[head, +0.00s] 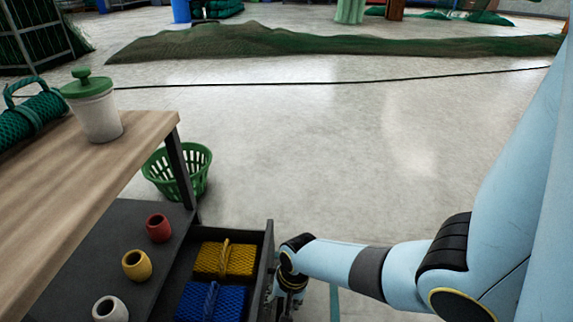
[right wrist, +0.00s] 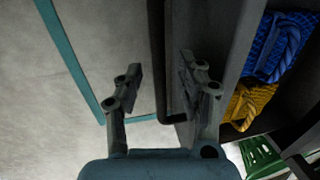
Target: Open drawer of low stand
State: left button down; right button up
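The low stand has a wooden top (head: 85,170) and a dark lower body at the left of the head view. Its dark drawer (head: 268,245) is pulled out, with a yellow net bundle (head: 225,259) and a blue net bundle (head: 210,302) inside. My right gripper (head: 287,305) is at the drawer's outer front. In the right wrist view its fingers (right wrist: 160,80) are spread. A dark handle bar (right wrist: 157,40) along the drawer front runs between them, with a gap to the left finger. Whether the right finger touches the bar or front is unclear. My left gripper is not in view.
A white jar with green lid (head: 97,110) and a rolled green net (head: 30,120) stand on the top. Red (head: 159,228), yellow (head: 136,265) and white (head: 110,309) pots sit on the lower shelf. A green basket (head: 190,172) stands behind.

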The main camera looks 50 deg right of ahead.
notch_tip(320, 180, up, 11)
jog(key=s+d, duration=0.1)
jog(key=shift+s+d, duration=0.15)
jog(key=shift+s, duration=0.25)
jog(key=shift+f, duration=0.1)
